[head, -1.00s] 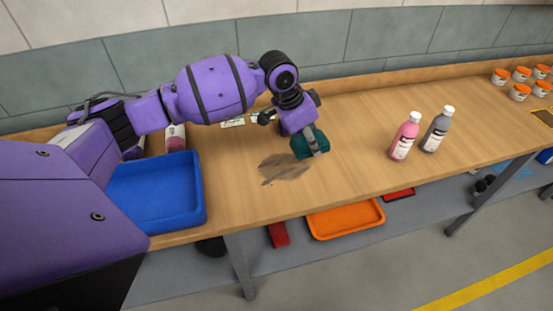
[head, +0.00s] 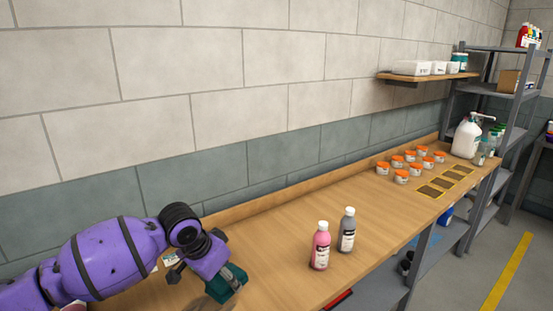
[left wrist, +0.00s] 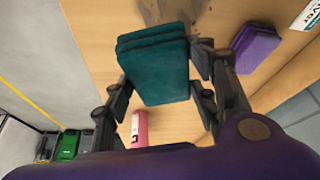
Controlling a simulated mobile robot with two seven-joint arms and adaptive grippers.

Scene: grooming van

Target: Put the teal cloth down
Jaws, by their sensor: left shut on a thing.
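The teal cloth (left wrist: 158,72) is a folded block held between the fingers of my left gripper (left wrist: 165,90) in the left wrist view. In the head view, the cloth (head: 228,284) hangs at the end of my left gripper (head: 222,270), over the left part of the wooden bench (head: 290,255). I cannot tell whether it touches the bench top. A dark smudge shows on the wood just past the cloth in the left wrist view (left wrist: 160,10). My right gripper is not in view.
A pink bottle (head: 320,246) and a grey bottle (head: 347,230) stand right of the cloth. Several orange-lidded jars (head: 401,176) and dark pads (head: 440,184) lie farther right. A purple folded cloth (left wrist: 256,47) is beside the gripper. Bench between gripper and bottles is clear.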

